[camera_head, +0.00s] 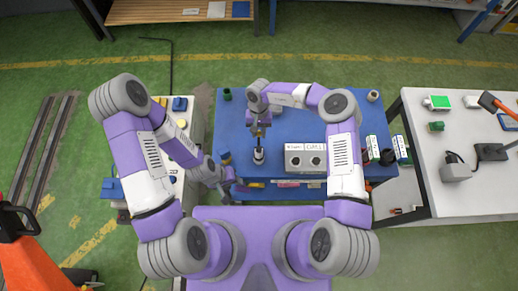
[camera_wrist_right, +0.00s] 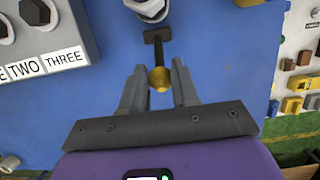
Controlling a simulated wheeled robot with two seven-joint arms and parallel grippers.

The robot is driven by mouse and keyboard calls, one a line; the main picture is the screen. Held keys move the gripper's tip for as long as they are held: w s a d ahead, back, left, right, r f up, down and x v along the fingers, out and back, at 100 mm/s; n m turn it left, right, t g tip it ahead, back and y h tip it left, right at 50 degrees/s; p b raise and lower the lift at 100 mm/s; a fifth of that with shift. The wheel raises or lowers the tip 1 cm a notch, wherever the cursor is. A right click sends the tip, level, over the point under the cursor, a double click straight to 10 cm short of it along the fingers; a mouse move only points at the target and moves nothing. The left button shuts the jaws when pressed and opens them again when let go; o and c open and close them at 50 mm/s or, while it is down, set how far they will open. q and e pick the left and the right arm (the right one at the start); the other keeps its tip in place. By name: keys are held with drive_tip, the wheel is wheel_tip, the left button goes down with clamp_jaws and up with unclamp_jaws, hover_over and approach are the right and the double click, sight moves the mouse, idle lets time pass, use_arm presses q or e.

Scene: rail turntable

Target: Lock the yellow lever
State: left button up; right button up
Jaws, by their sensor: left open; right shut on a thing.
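A yellow ball-shaped knob (camera_wrist_right: 160,79) on a dark T-shaped stem (camera_wrist_right: 153,45) sits between the fingertips of my right gripper (camera_wrist_right: 160,88) in the right wrist view. It looks like the yellow lever; what its stem joins to is not clear. My right gripper (camera_head: 259,131) is shut on it above the blue table (camera_head: 231,124) in the head view. A white-and-black round part (camera_head: 258,156) stands just beyond the stem, and shows at the top of the wrist view (camera_wrist_right: 150,8). My left gripper (camera_head: 228,181) is open and low, near the table's left edge, partly hidden by its own arm.
A cluttered side table (camera_head: 197,110) stands left, a white table (camera_head: 450,195) right. Blue tabletop around the lever is mostly clear.

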drive_tip(key=shift+s+r+p, duration=0.35)
drive_tip(key=shift+s+p, duration=0.2)
drive_tip(key=shift+s, duration=0.2)
drive_tip(key=shift+s+r, duration=0.25)
drive_tip(key=shift+s, duration=0.5)
drive_tip(key=shift+s+r, duration=0.1)
drive_tip(key=shift+s, duration=0.75)
